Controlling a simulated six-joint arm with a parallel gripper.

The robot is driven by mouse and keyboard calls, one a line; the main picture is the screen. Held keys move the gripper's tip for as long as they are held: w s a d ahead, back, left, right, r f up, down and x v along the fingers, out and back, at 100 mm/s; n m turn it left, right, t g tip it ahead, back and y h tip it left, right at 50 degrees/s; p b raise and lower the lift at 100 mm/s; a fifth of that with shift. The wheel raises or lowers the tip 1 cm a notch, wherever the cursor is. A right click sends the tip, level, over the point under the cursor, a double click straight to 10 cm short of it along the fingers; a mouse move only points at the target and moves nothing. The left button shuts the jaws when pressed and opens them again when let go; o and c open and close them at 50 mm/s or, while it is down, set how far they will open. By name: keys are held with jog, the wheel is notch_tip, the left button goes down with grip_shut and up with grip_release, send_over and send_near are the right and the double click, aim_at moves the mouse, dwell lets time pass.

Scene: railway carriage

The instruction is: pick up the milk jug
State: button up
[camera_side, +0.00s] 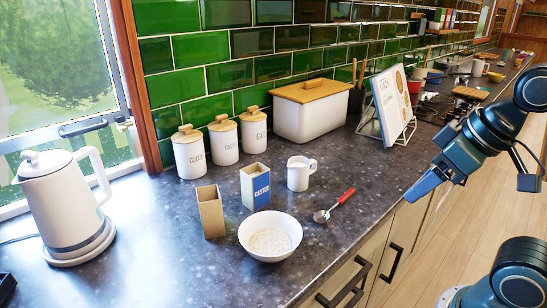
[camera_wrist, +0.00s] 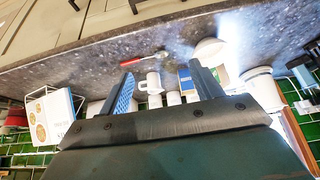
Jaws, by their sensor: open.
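The milk jug (camera_side: 299,173) is small and white with a handle on its right side. It stands upright on the dark worktop in the side view, between the blue-labelled carton and the red-handled scoop. In the wrist view, which is upside down, the jug (camera_wrist: 153,84) shows beyond my fingers, between them in the picture. My gripper (camera_side: 428,183) is at the right of the side view, well apart from the jug, above the worktop's front edge. It also shows in the wrist view (camera_wrist: 162,72), with its two fingers spread and nothing between them.
A white bowl (camera_side: 270,237) of pale contents, a blue-labelled carton (camera_side: 255,187), an open brown box (camera_side: 211,212) and a red-handled scoop (camera_side: 334,206) surround the jug. Canisters (camera_side: 224,141) and a bread bin (camera_side: 311,112) stand behind. A cookbook stand (camera_side: 391,104) is at right.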

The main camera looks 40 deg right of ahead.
jog(key=w+d+r+g, duration=0.1)
jog(key=w+r, duration=0.1)
jog(key=w, duration=0.3)
jog(key=w+d+r, duration=0.1)
jog(key=w+r, duration=0.2)
jog(key=w, duration=0.1)
jog(key=g, duration=0.5)
send_over(311, 160)
notch_tip(311, 160, down, 10)
jog(key=r, duration=0.1)
jog(key=shift+w+d+f+m, duration=0.1)
jog(key=shift+d+f+m, duration=0.05)
jog(key=shift+f+m, duration=0.2)
jog(key=shift+f, duration=4.25)
